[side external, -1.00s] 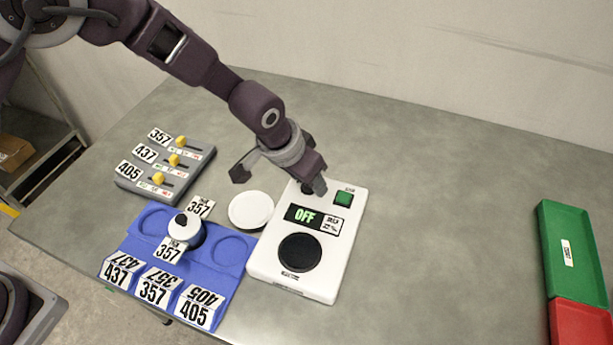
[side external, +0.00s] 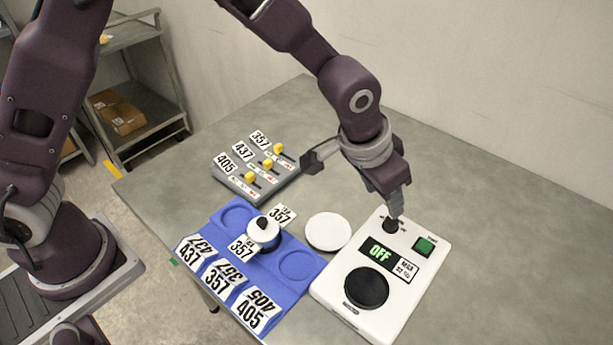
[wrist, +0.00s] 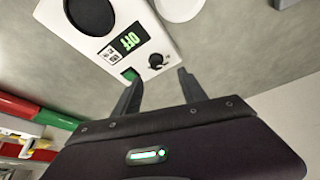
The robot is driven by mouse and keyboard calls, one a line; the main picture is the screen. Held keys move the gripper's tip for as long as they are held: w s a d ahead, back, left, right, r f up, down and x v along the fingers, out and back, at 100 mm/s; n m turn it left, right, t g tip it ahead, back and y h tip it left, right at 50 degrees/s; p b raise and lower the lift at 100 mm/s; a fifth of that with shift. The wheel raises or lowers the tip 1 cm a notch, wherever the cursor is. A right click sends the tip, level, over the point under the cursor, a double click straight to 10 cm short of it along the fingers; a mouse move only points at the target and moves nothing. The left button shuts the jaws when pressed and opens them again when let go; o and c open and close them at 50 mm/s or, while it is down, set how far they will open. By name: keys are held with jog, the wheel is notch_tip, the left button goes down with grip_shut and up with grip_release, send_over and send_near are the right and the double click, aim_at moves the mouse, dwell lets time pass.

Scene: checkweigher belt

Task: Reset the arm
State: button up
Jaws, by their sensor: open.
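My gripper (side external: 394,206) hangs over the back end of the white checkweigher unit (side external: 340,302), close above its black knob (side external: 391,225). In the wrist view my gripper's two fingers (wrist: 160,92) are apart with nothing between them. The unit's display (side external: 380,254) reads OFF. It has a green button (side external: 424,246) and a round black pad (side external: 366,287). The knob also shows in the wrist view (wrist: 156,61), just beyond the fingertips. I cannot tell from the side view whether a fingertip touches the knob.
A white disc (side external: 328,231) lies left of the unit. A blue tray (side external: 228,221) holds a white, black-knobbed puck (side external: 263,233) labelled 357. A grey slider panel (side external: 240,188) stands behind. Green (wrist: 57,119) and red (wrist: 18,106) trays show in the wrist view. The table right of the unit looks clear.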

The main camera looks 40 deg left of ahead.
jog(key=s+a+r+n+t, duration=0.1)
jog(key=s+a+r, duration=0.3)
jog(key=a+r, duration=0.35)
jog(key=s+a+r+n, duration=0.1)
jog(key=s+a+r, duration=0.4)
jog(key=a+r, duration=0.25)
jog(key=s+a+n, duration=0.1)
jog(key=s+a, duration=0.3)
jog(key=s, duration=0.4)
jog(key=s+a+r+n+y, duration=0.1)
jog(key=s+a, duration=0.3)
jog(key=s, duration=0.5)
jog(key=shift+s+a+r+t+y, duration=0.15)
jog(key=shift+a+t+y, duration=0.1)
jog(key=shift+t+y, duration=0.05)
